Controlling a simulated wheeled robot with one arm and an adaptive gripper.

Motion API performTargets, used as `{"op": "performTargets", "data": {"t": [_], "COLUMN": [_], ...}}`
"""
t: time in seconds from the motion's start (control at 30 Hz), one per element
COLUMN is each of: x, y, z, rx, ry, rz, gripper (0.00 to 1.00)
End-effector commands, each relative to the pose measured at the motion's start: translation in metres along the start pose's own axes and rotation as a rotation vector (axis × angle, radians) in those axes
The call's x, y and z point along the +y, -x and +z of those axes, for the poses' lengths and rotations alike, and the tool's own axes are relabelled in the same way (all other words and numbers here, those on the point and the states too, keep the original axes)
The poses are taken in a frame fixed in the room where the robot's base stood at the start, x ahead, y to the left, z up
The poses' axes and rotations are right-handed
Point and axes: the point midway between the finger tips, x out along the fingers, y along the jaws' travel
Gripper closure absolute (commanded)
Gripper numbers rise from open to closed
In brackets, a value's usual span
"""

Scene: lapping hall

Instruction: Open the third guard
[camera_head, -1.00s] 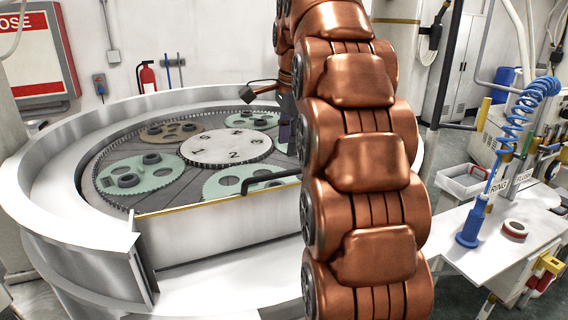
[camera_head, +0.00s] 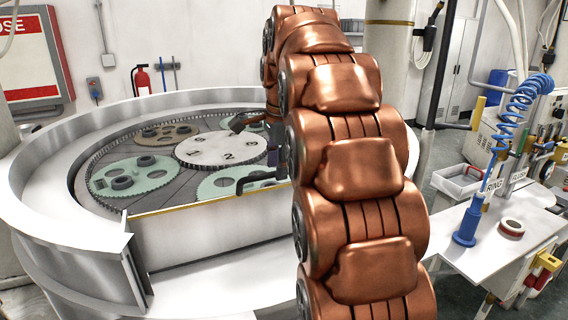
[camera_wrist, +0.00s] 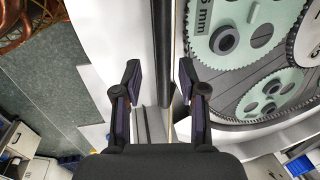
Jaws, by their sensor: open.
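A pale guard panel (camera_head: 205,238) with a gold top edge stands upright at the front of the round lapping machine. A black bar handle (camera_head: 255,180) is at its top edge, partly hidden by my arm. I see no number on this guard. In the wrist view, my gripper (camera_wrist: 159,78) is open, with one dark finger on each side of the dark handle bar (camera_wrist: 162,35). The bar runs lengthwise between the fingers. I cannot tell how far below the fingertips it lies. In the head view, my arm covers most of the gripper.
The machine's broad rim (camera_head: 45,185) surrounds a numbered disc (camera_head: 220,150) and green geared carriers (camera_head: 130,178). A side bench (camera_head: 500,240) at right holds a blue tool (camera_head: 468,225) on a coiled hose and a tape roll (camera_head: 511,228). Grey floor (camera_wrist: 60,90) lies left of the machine in the wrist view.

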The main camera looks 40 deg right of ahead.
Motion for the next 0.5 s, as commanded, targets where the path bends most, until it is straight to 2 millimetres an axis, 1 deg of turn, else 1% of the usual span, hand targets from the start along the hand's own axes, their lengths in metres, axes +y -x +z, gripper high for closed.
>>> {"op": "performTargets", "data": {"t": [0.2, 0.47, 0.5], "x": [0.0008, 0.0006, 0.0006], "y": [-0.0099, -0.0110, -0.0110], "z": [-0.0001, -0.0002, -0.0002], "rx": [0.000, 0.000, 0.000], "ry": [0.000, 0.000, 0.000], "rz": [0.002, 0.001, 0.001], "gripper": [0.59, 0.59, 0.62]}}
